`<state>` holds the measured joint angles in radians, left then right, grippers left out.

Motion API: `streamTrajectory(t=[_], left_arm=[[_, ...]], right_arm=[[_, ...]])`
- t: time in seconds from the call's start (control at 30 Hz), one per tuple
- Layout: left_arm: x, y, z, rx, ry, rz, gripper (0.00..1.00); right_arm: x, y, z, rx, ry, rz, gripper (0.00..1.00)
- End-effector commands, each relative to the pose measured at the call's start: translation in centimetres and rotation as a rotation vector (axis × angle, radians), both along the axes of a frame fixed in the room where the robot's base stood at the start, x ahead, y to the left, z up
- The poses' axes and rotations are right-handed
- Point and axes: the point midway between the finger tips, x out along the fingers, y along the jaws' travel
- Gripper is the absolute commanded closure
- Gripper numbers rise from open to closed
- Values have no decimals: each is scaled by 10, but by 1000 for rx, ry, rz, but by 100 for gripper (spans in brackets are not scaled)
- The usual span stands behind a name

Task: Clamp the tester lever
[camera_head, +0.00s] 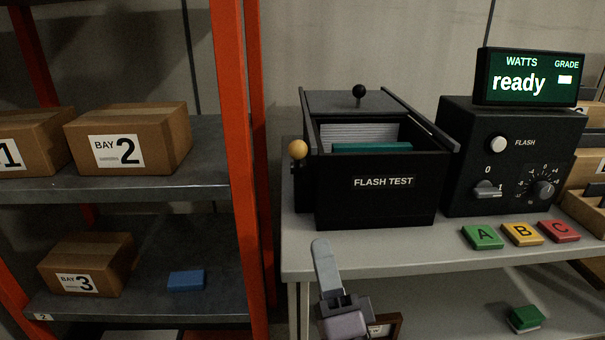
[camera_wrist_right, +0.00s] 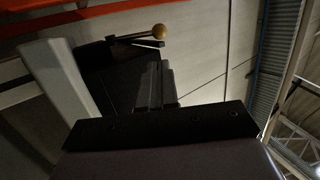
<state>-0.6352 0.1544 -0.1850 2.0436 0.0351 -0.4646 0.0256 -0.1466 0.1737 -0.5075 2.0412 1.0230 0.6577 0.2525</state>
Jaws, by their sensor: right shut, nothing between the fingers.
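The flash tester (camera_head: 385,205) is a black box on the grey bench. Its top is open at the front, showing a ribbed pale surface and a green piece (camera_head: 372,148) inside. The tester lever, with a tan ball knob (camera_head: 297,149), is on the box's left side. In the right wrist view the ball knob (camera_wrist_right: 159,31) and its dark arm show beyond the fingers. My right gripper (camera_head: 319,246) is shut and empty, at the bench's front edge, below and a little right of the knob, apart from it. My left gripper is not in view.
A black control unit (camera_head: 460,150) stands right of the tester, its display (camera_head: 530,77) reading "ready". Green A (camera_head: 482,237), yellow B (camera_head: 522,234) and red C (camera_head: 558,231) blocks lie in front. An orange-posted shelf (camera_head: 228,130) with boxes stands close on the left.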

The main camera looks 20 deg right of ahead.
Motion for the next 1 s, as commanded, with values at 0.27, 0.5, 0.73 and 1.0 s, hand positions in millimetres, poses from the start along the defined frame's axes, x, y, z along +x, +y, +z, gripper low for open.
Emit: streamTrajectory(t=[0.27,0.5,0.73,1.0], left_arm=[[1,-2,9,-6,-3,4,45],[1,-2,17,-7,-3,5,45],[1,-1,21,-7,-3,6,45],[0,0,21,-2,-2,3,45]], right_arm=[[32,-3,25,1,-5,-2,100],[73,-6,51,1,-3,-1,100],[102,-8,69,-1,-2,0,100],[115,-10,76,0,-1,-1,100]])
